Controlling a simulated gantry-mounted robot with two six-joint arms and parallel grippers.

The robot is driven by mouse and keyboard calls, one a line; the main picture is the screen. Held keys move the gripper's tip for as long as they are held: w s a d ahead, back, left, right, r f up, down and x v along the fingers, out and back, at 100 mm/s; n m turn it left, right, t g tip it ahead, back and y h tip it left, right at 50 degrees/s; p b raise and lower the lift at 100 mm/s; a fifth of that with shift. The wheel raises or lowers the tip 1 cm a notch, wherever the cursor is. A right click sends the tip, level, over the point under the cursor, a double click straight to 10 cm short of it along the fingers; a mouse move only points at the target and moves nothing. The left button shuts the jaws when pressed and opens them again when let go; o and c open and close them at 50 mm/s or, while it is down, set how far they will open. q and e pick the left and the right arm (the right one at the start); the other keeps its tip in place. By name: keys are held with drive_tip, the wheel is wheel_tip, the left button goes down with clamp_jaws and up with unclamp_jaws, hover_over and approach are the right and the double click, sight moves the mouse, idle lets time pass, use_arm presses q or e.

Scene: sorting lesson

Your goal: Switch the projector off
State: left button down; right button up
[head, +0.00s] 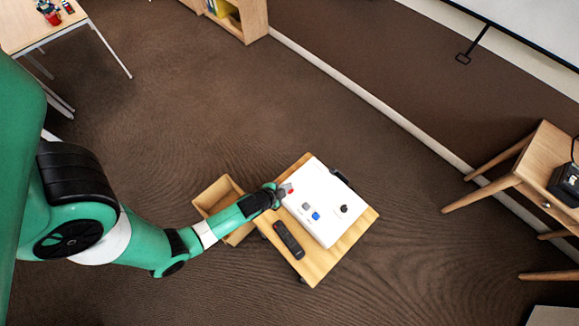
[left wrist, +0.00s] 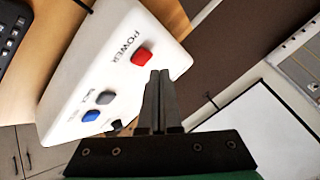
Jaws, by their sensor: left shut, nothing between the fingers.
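The white projector (head: 323,203) sits on a small wooden stand in the head view. In the left wrist view its white top (left wrist: 98,62) fills the upper left, with a red button (left wrist: 142,55) beside the word POWER. A grey button (left wrist: 104,97) and a blue button (left wrist: 92,115) lie farther along the same face. My left gripper (head: 284,188) is at the projector's left edge near the red button. In the left wrist view its fingers (left wrist: 157,80) are together and empty, close beside the red button; whether they touch it I cannot tell. My right gripper is not in view.
A black remote (head: 289,240) lies on the wooden stand (head: 318,265). A wooden table (head: 548,160) with a black device (head: 566,184) stands at the right. The brown floor around is clear.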

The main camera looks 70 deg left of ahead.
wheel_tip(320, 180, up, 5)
drive_tip(key=p, duration=0.4)
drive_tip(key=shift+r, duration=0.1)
